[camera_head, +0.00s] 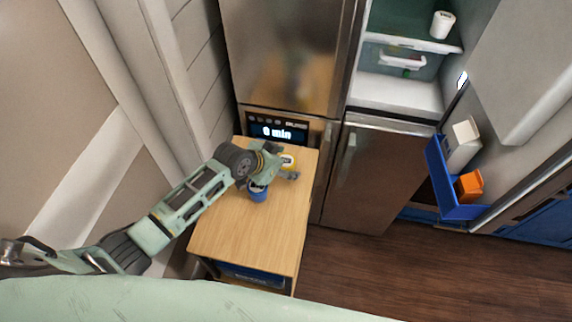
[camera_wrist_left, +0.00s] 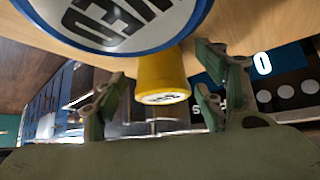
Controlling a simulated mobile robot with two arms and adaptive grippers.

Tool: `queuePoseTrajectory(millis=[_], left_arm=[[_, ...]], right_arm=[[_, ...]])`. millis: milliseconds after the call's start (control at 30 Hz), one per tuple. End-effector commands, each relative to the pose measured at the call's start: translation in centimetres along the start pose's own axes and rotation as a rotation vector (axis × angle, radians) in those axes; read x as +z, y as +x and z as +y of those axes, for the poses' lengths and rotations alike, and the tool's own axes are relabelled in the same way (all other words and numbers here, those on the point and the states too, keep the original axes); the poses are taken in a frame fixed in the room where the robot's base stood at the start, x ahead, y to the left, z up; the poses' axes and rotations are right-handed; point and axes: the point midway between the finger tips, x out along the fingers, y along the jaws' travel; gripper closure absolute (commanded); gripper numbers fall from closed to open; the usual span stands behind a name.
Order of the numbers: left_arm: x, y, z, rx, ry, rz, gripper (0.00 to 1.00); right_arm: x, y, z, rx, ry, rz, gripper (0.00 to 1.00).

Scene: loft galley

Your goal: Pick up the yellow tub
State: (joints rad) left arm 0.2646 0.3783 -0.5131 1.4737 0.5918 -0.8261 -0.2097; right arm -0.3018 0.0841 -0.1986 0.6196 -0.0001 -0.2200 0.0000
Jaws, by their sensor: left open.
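The yellow tub (camera_head: 288,162) stands on the wooden counter top, near its far right side, with its pale top showing in the head view. In the left wrist view the yellow tub (camera_wrist_left: 163,72) lies between the two fingers, with a gap on each side. My left gripper (camera_head: 281,163) is open at the tub, with its fingers apart; they also show in the left wrist view (camera_wrist_left: 162,92). Part of the tub is hidden by the gripper in the head view. My right gripper is in neither view.
A blue tub (camera_head: 258,193) stands close beside my left gripper; its white, lettered face (camera_wrist_left: 115,15) looms near in the wrist view. The wooden top (camera_head: 250,235) is clear towards the front. A fridge door shelf (camera_head: 447,190) hangs open at the right.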

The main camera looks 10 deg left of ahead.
Motion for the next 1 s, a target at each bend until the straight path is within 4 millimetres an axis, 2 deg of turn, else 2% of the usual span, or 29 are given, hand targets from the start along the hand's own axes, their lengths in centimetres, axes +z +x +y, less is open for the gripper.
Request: queuePoseTrajectory(millis=[67,633,1000], left_arm=[[0.01,-0.01,-0.01,0.000,0.000,0.000,0.36],[0.05,-0.03,0.02,0.001,0.000,-0.001,0.85],[-0.35,-0.36,-0.03,0.000,0.001,0.002,0.86]], right_arm=[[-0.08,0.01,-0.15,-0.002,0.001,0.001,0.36],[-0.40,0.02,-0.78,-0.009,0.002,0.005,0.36],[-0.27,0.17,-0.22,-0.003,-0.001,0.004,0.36]])
